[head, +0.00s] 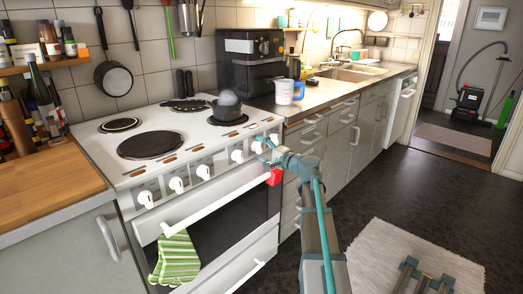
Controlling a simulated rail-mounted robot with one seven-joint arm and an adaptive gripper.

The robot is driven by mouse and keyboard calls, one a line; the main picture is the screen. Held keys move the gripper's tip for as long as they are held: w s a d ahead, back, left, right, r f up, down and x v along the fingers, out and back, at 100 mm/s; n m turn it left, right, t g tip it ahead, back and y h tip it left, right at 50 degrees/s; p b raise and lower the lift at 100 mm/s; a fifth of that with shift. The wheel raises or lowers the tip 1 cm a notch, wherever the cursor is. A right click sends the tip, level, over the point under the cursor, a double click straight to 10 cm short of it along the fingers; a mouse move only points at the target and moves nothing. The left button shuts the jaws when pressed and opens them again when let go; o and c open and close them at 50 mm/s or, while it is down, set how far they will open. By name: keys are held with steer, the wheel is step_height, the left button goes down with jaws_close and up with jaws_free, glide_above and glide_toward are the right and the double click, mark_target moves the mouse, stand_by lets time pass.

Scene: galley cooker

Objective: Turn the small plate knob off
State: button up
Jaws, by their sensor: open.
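The white cooker (130,175) has a row of white knobs along its front panel. Three left knobs (176,184) show clearly; to their right, a knob (237,155) and another (257,147) are close to my gripper. Which one serves the small plate cannot be read, nor its setting. A small black plate (120,125) is at the back left of the hob, bare. My gripper (266,149) is open in front of the right end of the knob row. Its fingers partly cover the panel there; contact with a knob cannot be told.
A striped towel (176,258) hangs lower left.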

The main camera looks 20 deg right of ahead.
steer(key=v, duration=1.2)
